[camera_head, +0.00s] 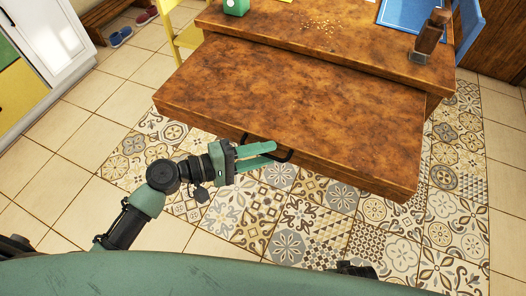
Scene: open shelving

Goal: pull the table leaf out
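The table leaf (290,105) is a brown wooden slab at the front of the table, slightly lower than the main table top (320,32). It stands well out from under the top, with a broad stretch of its surface showing. A black bar handle (287,156) is on its front edge. My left gripper (272,152) is at the handle, its green fingers pointing right with a gap between the tips. The fingers hide the middle of the handle; contact cannot be made out. My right gripper is out of view.
A green box (236,7), scattered crumbs (320,24), a dark brown bottle-like object (430,35) and a blue mat (405,14) are on the table top. A yellow chair (183,38) and a blue chair (468,28) flank it. The patterned floor in front is clear.

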